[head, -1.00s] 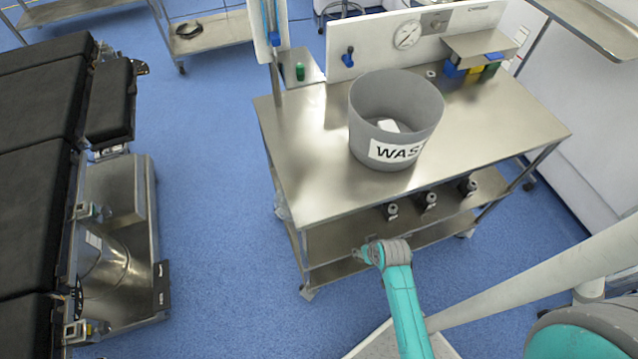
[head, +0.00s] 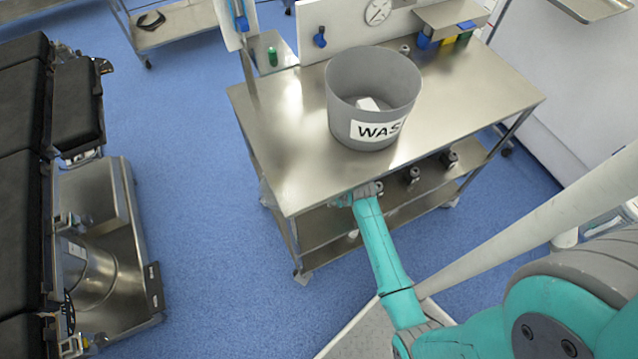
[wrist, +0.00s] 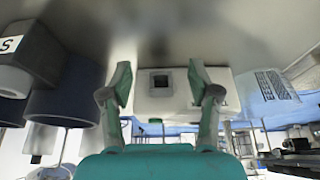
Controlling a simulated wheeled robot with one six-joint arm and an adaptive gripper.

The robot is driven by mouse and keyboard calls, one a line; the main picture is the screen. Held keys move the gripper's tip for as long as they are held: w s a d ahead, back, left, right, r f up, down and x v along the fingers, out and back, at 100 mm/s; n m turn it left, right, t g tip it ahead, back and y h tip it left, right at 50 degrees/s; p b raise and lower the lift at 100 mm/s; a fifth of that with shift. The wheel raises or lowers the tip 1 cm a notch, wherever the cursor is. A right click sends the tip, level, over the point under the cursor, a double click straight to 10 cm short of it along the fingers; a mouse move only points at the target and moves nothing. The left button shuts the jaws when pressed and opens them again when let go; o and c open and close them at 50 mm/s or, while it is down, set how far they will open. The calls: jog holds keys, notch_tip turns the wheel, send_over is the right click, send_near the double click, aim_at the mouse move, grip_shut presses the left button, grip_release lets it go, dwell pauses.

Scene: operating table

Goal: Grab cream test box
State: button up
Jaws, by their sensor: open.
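A cream box (wrist: 158,105) with a dark square window shows in the middle of the wrist view, against the steel surface at the top of that picture. My gripper (wrist: 159,75) is open, with one finger on each side of the window. The fingers overlap the box in the picture; I cannot tell whether they touch it. Nothing is clearly held. In the head view my arm's end is at the front edge of the steel table (head: 290,165), and the fingers are hidden there. I cannot make out the cream box in the head view.
A grey waste bin (head: 350,88) stands on the tabletop with a pale item (head: 367,104) inside. Several small dark-and-grey items stand on the lower shelf. The wrist view shows a dark cylinder (wrist: 65,95) at left and a pale labelled packet (wrist: 270,85) at right.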

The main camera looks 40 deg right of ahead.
jog(key=w, duration=0.1)
jog(key=w+d, duration=0.1)
jog(key=shift+w, duration=0.4)
jog(key=shift+x, duration=1)
jog(key=shift+w+f, duration=0.2)
jog(key=shift+f, duration=0.2)
grip_shut()
